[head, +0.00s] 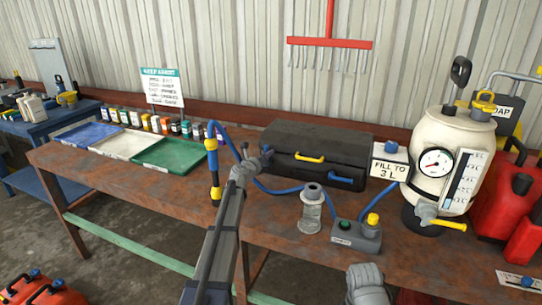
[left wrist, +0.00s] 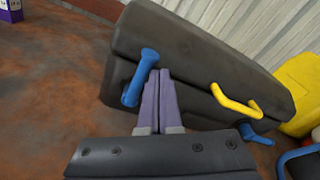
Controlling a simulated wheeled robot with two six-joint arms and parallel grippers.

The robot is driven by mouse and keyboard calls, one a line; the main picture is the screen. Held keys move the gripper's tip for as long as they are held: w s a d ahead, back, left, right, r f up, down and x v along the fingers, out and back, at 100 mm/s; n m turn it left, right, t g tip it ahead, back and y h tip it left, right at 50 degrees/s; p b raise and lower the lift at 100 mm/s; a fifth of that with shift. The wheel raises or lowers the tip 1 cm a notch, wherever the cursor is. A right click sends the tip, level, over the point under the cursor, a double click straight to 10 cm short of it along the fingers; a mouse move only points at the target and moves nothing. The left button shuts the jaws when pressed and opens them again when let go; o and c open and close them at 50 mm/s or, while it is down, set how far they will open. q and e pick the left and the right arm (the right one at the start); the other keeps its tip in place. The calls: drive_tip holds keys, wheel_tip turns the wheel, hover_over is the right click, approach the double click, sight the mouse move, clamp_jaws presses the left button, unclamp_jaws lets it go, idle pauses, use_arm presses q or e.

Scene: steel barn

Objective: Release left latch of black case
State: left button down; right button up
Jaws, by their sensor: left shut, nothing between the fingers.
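The black case (head: 345,138) lies closed on the workbench, with a yellow handle (head: 309,158) on its front. Its left latch (left wrist: 140,78) is a blue lever near the case's left end in the left wrist view. The blue right latch (head: 341,180) is on the front right; it also shows in the left wrist view (left wrist: 256,136). My left gripper (head: 264,159) is at the case's front left. In the left wrist view its fingers (left wrist: 159,75) are shut and empty, just right of the left latch; I cannot tell whether they touch it.
Blue, white and green trays (head: 170,155) lie left of the case. A blue hose (head: 275,190) runs along the case's front. A metal spool (head: 312,208) and a grey box (head: 356,236) stand before it. A white tank (head: 440,150) is at right.

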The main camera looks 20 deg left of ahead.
use_arm(q)
drive_tip(key=shift+a+r, duration=0.1)
drive_tip(key=shift+a, duration=0.2)
idle(0.4)
drive_tip(key=s+a, duration=0.1)
drive_tip(key=s, duration=0.8)
drive_tip(key=shift+s+a, duration=0.15)
drive_tip(key=shift+s, duration=0.25)
use_arm(e)
drive_tip(key=shift+s+a, duration=0.45)
drive_tip(key=shift+a, duration=0.2)
